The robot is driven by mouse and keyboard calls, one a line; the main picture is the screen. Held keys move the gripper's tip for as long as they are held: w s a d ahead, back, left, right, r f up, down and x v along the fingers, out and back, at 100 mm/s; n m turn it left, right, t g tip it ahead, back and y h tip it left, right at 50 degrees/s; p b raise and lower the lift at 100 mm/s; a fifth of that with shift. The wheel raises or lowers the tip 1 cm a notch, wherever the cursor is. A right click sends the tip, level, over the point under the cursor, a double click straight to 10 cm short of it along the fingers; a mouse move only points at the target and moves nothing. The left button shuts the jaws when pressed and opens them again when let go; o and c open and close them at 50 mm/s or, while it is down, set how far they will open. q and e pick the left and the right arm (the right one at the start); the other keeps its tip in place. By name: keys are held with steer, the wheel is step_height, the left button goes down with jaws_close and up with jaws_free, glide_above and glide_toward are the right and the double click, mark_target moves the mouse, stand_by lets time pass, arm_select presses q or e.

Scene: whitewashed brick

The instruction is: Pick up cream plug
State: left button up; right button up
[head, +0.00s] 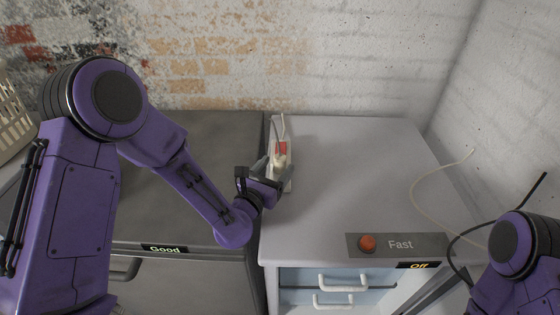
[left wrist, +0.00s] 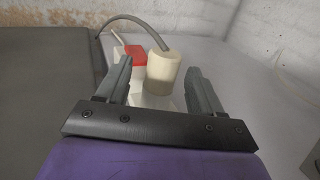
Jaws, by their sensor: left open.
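The cream plug (left wrist: 163,73) stands upright on a white power strip (left wrist: 150,101), with a grey cable curving from its top. In the head view the cream plug (head: 280,160) is small and partly hidden by my gripper. My left gripper (head: 270,168) is open, and in the left wrist view its two fingers (left wrist: 159,70) are on either side of the plug, with a visible gap on the right. I cannot tell if the left finger touches it. A red part (left wrist: 135,54) sits just behind and left of the plug. My right gripper is out of view.
The grey-white cabinet top (head: 350,170) is mostly clear right of the strip. A dark counter (head: 215,140) adjoins it on the left. A cream cable (head: 425,180) and brick walls are at the right and back.

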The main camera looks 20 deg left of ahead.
mark_target(280, 159)
arm_select(q)
steer(key=shift+w+d, duration=0.2)
steer(key=shift+w, duration=0.4)
steer(key=shift+w+d, duration=0.15)
steer(key=shift+w, duration=0.45)
steer(key=c, duration=1.1)
steer(key=shift+r, duration=0.1)
steer(key=shift+r, duration=0.15)
steer(key=r, duration=0.3)
steer(key=shift+s+r, duration=0.3)
steer(key=shift+s, duration=0.05)
steer(key=s+r+p, duration=0.3)
steer(key=s+p, duration=0.1)
steer(key=s+d+r+p, duration=0.1)
steer(key=s+r+p, duration=0.2)
steer(key=s+p, duration=0.1)
steer(key=s+d+r+p, duration=0.1)
steer(key=s+r+p, duration=0.2)
steer(key=s+p, duration=0.2)
steer(key=shift+s+d+p, duration=0.1)
steer(key=shift+d+p, duration=0.05)
steer(key=shift+p, duration=0.55)
